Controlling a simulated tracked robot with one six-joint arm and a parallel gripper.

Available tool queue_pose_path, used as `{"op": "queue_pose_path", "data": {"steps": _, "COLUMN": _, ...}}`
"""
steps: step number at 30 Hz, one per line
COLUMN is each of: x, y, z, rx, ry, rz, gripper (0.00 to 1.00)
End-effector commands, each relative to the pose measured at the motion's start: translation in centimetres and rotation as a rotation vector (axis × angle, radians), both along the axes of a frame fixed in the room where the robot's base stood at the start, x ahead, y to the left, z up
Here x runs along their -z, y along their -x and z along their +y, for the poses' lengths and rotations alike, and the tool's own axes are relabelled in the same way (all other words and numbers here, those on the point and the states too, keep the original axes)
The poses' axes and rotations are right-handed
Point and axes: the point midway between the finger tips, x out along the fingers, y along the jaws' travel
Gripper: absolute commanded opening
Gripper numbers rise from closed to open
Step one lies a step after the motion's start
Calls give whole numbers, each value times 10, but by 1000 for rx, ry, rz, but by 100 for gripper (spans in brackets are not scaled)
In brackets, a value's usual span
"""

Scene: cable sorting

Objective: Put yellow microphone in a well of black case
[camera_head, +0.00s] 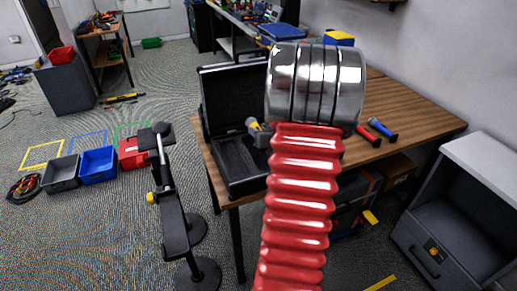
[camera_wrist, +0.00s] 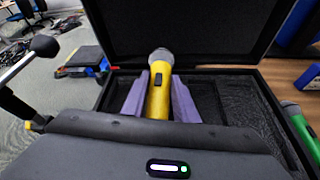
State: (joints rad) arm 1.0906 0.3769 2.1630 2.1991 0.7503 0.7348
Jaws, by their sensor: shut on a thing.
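The yellow microphone (camera_wrist: 158,92) is between the two purple fingers of my gripper (camera_wrist: 158,98) in the wrist view. Its grey mesh head points away from me, toward the open lid. My gripper is shut on its yellow body. The open black case (camera_wrist: 236,110) lies beneath and around it, with its lid raised behind. In the head view the yellow microphone (camera_head: 252,125) shows over the black case (camera_head: 232,188), just left of my arm. My arm hides part of the case, and the wrist housing hides the near wells. I cannot tell whether the microphone touches the case.
The case stands at the left of a wooden table (camera_head: 425,115). A green microphone (camera_wrist: 303,130) lies beside the case's right edge. A black stand (camera_head: 172,215) rises left of the table.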

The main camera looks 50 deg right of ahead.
Motion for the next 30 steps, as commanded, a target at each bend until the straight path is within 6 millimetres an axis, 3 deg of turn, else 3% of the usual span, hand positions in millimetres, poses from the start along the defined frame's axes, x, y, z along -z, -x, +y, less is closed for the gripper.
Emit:
{"op": "queue_pose_path", "data": {"steps": 6, "x": 28, "y": -1, "z": 0, "rx": 0, "ry": -1, "rz": -2, "gripper": 0}}
{"op": "queue_pose_path", "data": {"steps": 19, "x": 33, "y": -1, "z": 1, "rx": -3, "ry": 1, "rz": -2, "gripper": 0}}
{"op": "queue_pose_path", "data": {"steps": 30, "x": 68, "y": -2, "z": 1, "rx": -3, "ry": -1, "rz": -1, "gripper": 0}}
